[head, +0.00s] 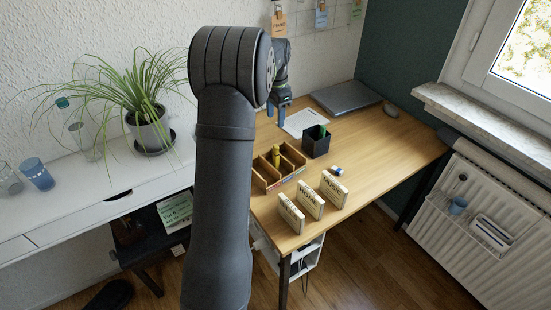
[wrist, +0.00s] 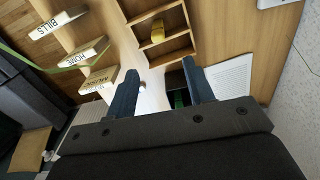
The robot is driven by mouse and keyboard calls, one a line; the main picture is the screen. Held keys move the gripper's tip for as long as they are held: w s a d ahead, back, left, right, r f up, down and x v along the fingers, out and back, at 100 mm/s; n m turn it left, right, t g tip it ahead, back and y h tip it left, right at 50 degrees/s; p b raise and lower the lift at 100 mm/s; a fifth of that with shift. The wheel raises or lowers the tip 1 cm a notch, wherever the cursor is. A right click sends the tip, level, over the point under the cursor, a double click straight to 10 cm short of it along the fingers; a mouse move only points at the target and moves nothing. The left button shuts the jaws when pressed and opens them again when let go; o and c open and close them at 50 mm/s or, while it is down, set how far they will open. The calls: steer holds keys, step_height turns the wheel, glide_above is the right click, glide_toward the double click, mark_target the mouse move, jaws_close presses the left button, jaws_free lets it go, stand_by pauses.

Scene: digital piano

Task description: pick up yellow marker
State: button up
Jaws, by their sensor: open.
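The yellow marker (head: 276,154) is in a compartment of the wooden tray (head: 266,183) on the desk. In the wrist view the yellow marker (wrist: 158,32) shows in the upper compartment of the tray (wrist: 178,57), beyond my fingertips. My gripper (head: 276,112) is raised over the back of the desk, apart from the marker. In the wrist view my gripper (wrist: 160,67) is open, with nothing held between the fingers. The marker's lower part is partly hidden by the tray walls.
A black pen cup (head: 315,146) with something green stands right of the tray; the cup also shows between my fingers (wrist: 176,80). Several lettered blocks (head: 310,199) stand at the front. A paper sheet (head: 300,122) and a laptop (head: 345,97) lie behind. The desk's right side is clear.

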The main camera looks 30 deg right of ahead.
mark_target(276, 154)
steer(key=f, duration=1.2)
steer(key=shift+s+d, duration=0.1)
steer(key=shift+d, duration=0.1)
steer(key=shift+s+a+f, duration=0.1)
steer(key=shift+a+f, duration=0.05)
steer(key=shift+f, duration=1.25)
steer(key=shift+a+f, duration=0.1)
steer(key=shift+f, duration=1.25)
steer(key=c, duration=1)
